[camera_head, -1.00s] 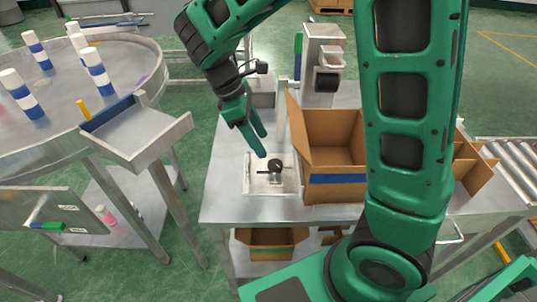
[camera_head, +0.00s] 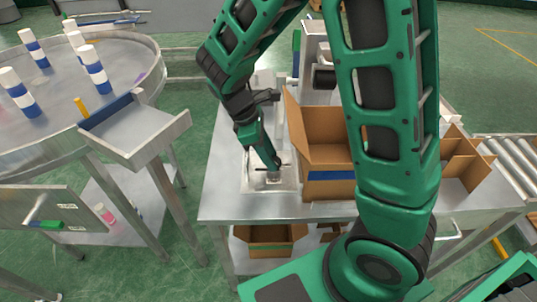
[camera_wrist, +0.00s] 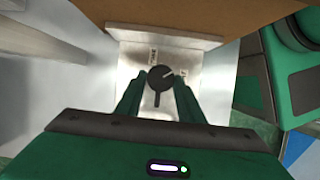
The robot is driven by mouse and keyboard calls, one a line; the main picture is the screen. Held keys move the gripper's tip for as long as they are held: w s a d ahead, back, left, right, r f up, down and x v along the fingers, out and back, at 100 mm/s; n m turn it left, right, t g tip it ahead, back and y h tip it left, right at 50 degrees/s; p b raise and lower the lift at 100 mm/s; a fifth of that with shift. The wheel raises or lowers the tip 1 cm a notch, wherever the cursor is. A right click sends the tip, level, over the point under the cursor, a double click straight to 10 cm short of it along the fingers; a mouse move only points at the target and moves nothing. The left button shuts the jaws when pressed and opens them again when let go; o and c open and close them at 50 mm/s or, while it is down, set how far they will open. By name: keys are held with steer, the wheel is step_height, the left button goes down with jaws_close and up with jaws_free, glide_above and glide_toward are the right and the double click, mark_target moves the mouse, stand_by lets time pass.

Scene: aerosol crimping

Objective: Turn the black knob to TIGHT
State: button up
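The black knob (camera_wrist: 160,78) sits on a pale metal plate (camera_wrist: 128,60) in the wrist view. In the head view my gripper (camera_head: 273,165) reaches down over the plate (camera_head: 254,184) and mostly hides the knob.
An open cardboard box (camera_head: 325,150) stands close to the right of the plate on the metal table (camera_head: 225,205). A grey machine (camera_head: 318,50) stands behind. A round table (camera_head: 140,60) with blue-and-white cans is at the left.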

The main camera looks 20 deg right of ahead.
steer(key=c, duration=0.4)
steer(key=shift+d, duration=0.2)
steer(key=shift+c, duration=0.2)
steer(key=shift+a, duration=0.1)
steer(key=shift+w+m+y, duration=0.15)
steer(key=shift+m+y, duration=0.15)
steer(key=shift+m, duration=0.7)
steer(key=m+g, duration=0.1)
steer(key=m, duration=0.1)
steer(key=m+y, duration=0.1)
steer(key=m, duration=0.2)
steer(key=shift+w+d+g, duration=0.15)
steer(key=shift+d+g, duration=0.05)
steer(key=shift+g, duration=0.2)
steer(key=shift+m+y, duration=0.3)
steer(key=o, duration=1.1)
steer(key=shift+c, duration=0.2)
